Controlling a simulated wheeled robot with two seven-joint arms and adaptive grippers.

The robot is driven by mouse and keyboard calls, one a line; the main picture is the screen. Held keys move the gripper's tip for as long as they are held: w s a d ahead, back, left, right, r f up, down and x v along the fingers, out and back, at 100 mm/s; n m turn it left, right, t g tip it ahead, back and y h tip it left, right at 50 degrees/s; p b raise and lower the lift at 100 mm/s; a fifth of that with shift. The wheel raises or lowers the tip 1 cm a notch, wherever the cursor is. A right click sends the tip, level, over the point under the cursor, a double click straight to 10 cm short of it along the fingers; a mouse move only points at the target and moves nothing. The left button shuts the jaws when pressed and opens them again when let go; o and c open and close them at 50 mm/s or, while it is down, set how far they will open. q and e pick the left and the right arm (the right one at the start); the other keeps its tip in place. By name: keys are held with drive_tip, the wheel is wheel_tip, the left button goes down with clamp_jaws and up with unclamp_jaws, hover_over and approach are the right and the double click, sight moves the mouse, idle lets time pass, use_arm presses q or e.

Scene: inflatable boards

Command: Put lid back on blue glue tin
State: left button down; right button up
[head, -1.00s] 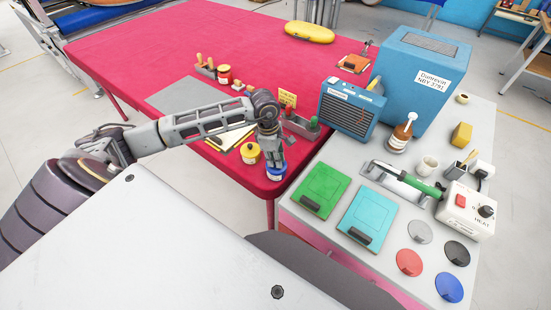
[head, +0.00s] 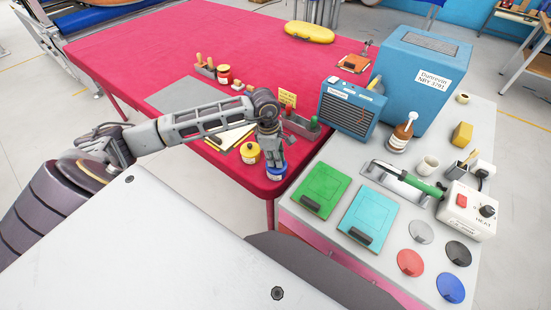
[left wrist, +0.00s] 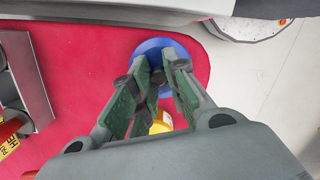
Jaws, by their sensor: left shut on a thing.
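The blue glue tin (head: 276,175) stands near the right front corner of the red table, with a pale label on its side. My left gripper (head: 273,160) is directly above it, fingers pointing down. In the left wrist view the blue round lid (left wrist: 178,46) shows beneath and between the fingers of my left gripper (left wrist: 162,75). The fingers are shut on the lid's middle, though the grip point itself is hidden. The lid appears at the tin's top; whether it is fully seated I cannot tell. My right gripper is not in view.
A yellow-lidded tin (head: 250,153) stands close left of the blue tin. A grey tool rack (head: 300,125) is just behind. The grey side bench (head: 335,232) with green and cyan boards adjoins on the right. The red table's far middle is clear.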

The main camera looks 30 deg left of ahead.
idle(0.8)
use_arm(q)
drive_tip(key=shift+b, duration=0.3)
drive_tip(key=shift+f+b, duration=0.15)
drive_tip(key=shift+b, duration=0.2)
idle(0.7)
drive_tip(key=shift+b, duration=0.35)
idle(1.0)
idle(0.3)
drive_tip(key=c, duration=1.3)
unclamp_jaws()
drive_tip(key=shift+c, duration=0.2)
drive_tip(key=shift+o, duration=0.3)
drive_tip(key=o, duration=0.4)
